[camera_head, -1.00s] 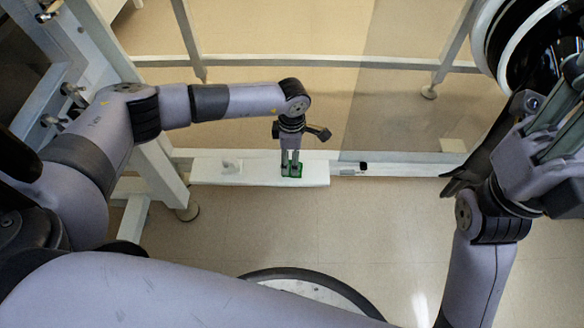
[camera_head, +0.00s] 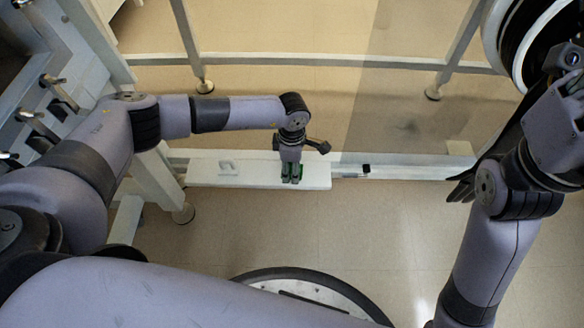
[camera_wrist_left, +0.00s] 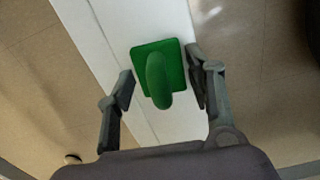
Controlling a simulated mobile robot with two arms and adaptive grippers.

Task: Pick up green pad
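The green pad (camera_wrist_left: 176,57) is a flat square with a rounded green grip standing up from its middle. It lies on a white shelf (camera_wrist_left: 97,43). In the head view the pad (camera_head: 285,178) is mostly covered by my left gripper (camera_head: 291,180), which points straight down over it. In the left wrist view my left gripper (camera_wrist_left: 160,84) is open, one finger on each side of the pad, close to its edges. Gaps show between the fingers and the grip. My right gripper is at the right edge of the head view, partly cut off, and its fingers are unclear.
A clear panel and frame bars stand behind. A round port ring (camera_head: 528,60) and a dark glove-like shape (camera_head: 462,187) are at the right.

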